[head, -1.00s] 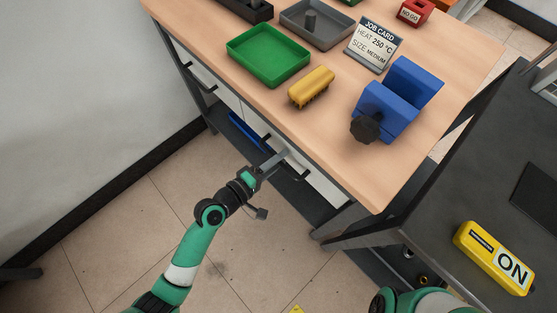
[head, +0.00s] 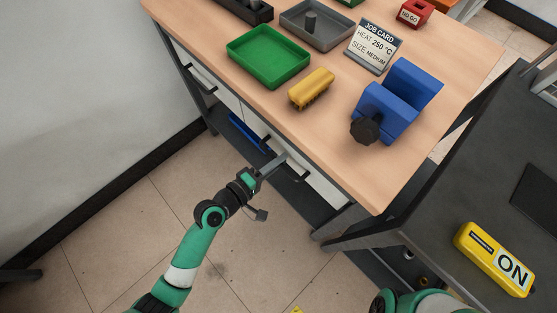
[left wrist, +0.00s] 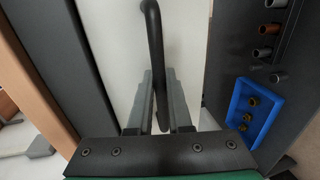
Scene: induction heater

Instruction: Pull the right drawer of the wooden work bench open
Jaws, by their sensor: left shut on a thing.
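The wooden work bench (head: 225,55) runs diagonally across the head view. The white front of its right drawer (head: 322,187) shows under the tabletop edge and looks about flush with the bench. My left gripper (head: 279,161) is at this drawer's black bar handle (head: 302,177), with the handle's ends showing on either side. In the left wrist view the handle (left wrist: 153,40) runs between the two fingers of the left gripper (left wrist: 158,100), which are shut on it. The white drawer front (left wrist: 115,35) is behind. My right gripper is out of view.
On the bench stand a green tray (head: 268,78), a yellow block (head: 311,88), a blue fixture (head: 400,115) and a job card (head: 374,45). A dark table (head: 460,160) stands at right. A blue bin (left wrist: 238,120) sits low beside the drawer. The floor in front is clear.

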